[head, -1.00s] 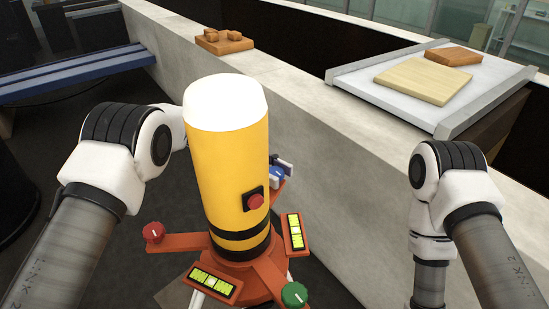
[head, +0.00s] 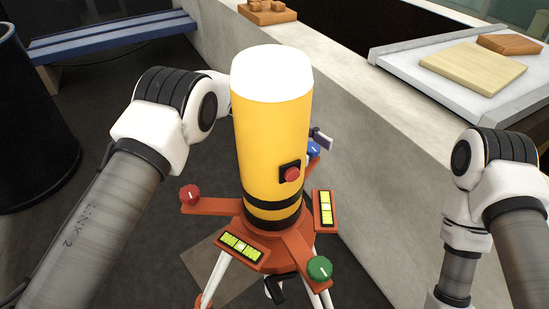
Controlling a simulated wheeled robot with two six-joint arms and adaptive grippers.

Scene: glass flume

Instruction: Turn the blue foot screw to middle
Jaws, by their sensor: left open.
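A yellow cylinder (head: 262,135) with a white top, black bands and a red button stands upright on an orange three-armed base (head: 295,243). The blue foot screw (head: 313,150) shows at the back right, partly hidden behind the cylinder. My left arm reaches behind the cylinder. A small grey part of my left gripper (head: 320,138) shows right at the blue screw; the rest is hidden, and I cannot tell whether it touches the screw. The red foot screw (head: 189,195) is at left, the green one (head: 320,268) at front. My right gripper is out of view.
Two yellow-green level vials (head: 239,246) lie on the base. A pale wall (head: 370,150) runs close behind and right of the stand. A tray (head: 405,58) with boards sits on it. A blue bench (head: 110,40) and a dark drum (head: 32,130) are at left.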

